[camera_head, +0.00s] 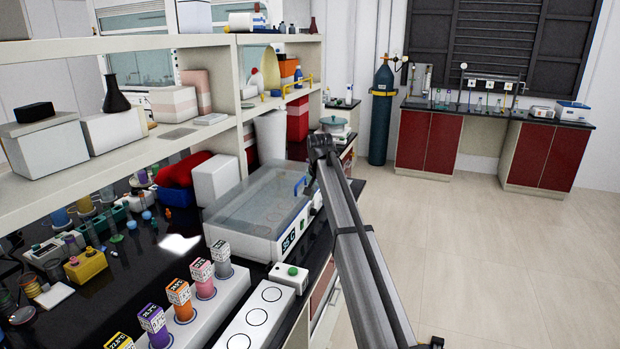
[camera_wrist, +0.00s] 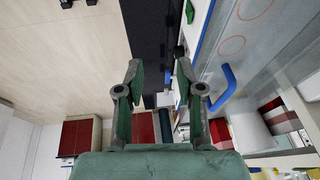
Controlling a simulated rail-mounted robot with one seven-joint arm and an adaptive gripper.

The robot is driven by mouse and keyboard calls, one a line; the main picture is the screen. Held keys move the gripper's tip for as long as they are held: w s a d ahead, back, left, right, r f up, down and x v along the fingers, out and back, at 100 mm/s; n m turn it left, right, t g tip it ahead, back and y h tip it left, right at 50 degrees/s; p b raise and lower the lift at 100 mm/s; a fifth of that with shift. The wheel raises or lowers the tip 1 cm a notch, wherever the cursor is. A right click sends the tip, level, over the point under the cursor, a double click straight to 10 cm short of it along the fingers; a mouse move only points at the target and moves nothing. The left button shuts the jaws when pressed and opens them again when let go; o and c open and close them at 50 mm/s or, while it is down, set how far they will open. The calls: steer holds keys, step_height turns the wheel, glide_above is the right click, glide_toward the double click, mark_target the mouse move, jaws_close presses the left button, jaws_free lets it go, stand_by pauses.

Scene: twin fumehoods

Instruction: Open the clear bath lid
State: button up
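The water bath (camera_head: 285,240) is a low white box with a display on its front, standing on the black bench. Its clear lid (camera_head: 250,195) lies flat over the top and looks shut. A blue handle (camera_head: 299,187) sits at the lid's right side. In the wrist view the blue handle (camera_wrist: 226,88) is just right of my right finger, apart from it and not between the fingers. My gripper (camera_wrist: 160,75) is open and empty. In the head view my arm crosses beside the bath's right edge, and the fingers cannot be made out clearly.
A white block with several coloured, labelled tubes (camera_head: 180,300) and a white box with a green button (camera_head: 290,272) stand in front of the bath. Shelves (camera_head: 140,45) rise behind and left. A grey-lidded pot (camera_head: 335,122) stands beyond. The floor (camera_head: 490,250) at right is clear.

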steer(key=t, duration=0.1)
glide_toward(301, 180)
steer(key=shift+m, duration=0.3)
steer(key=p+x, duration=0.5)
steer(key=x, duration=0.3)
steer(key=shift+s, duration=0.15)
steer(key=shift+c, duration=0.3)
jaws_close()
